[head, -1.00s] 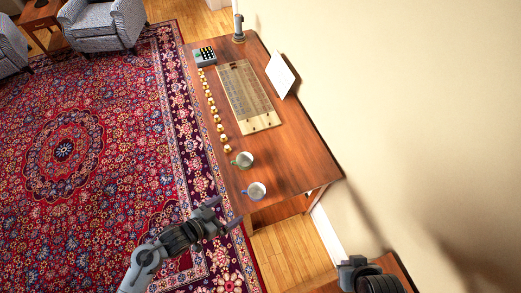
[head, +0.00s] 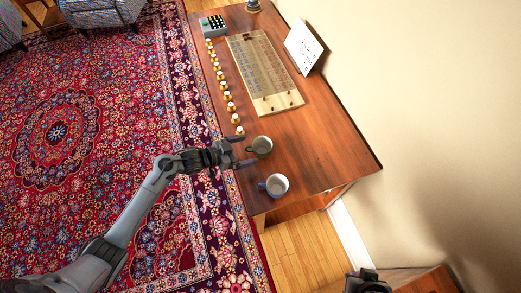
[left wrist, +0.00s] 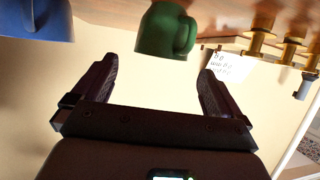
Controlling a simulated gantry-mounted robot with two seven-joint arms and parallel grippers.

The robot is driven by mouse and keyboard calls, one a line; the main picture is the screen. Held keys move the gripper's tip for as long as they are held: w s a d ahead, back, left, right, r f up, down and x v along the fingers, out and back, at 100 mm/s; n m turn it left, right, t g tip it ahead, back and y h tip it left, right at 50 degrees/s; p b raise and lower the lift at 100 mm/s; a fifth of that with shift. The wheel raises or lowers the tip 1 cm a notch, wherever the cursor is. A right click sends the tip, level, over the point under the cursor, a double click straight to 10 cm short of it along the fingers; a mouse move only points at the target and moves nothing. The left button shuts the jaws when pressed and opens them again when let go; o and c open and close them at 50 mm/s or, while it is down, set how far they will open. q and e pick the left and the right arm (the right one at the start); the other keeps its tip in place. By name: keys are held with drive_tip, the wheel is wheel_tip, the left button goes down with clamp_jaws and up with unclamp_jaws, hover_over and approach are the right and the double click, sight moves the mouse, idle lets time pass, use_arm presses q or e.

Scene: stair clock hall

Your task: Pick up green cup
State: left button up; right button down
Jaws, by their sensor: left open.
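My left gripper (head: 241,152) is open and empty, just left of the cup at the table edge; both fingers also show in the left wrist view (left wrist: 156,82). A dark part of my right gripper (head: 368,282) shows at the bottom edge, its fingers not clear.
A blue-handled cup (head: 277,186) stands close, nearer the table's front end; it also shows in the left wrist view (left wrist: 35,22). Several gold-and-white pieces (head: 231,107) line the left edge.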

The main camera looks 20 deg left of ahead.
sight(270, 143)
use_arm(q)
drive_tip(key=shift+x, duration=1.1)
drive_tip(key=shift+b+x, duration=0.65)
drive_tip(key=shift+x, duration=1.95)
drive_tip(key=shift+w+a+r, duration=0.1)
drive_tip(key=shift+w, duration=0.05)
drive_tip(key=c, duration=0.8)
drive_tip(key=shift+c, duration=1)
drive_tip(key=shift+r, duration=0.15)
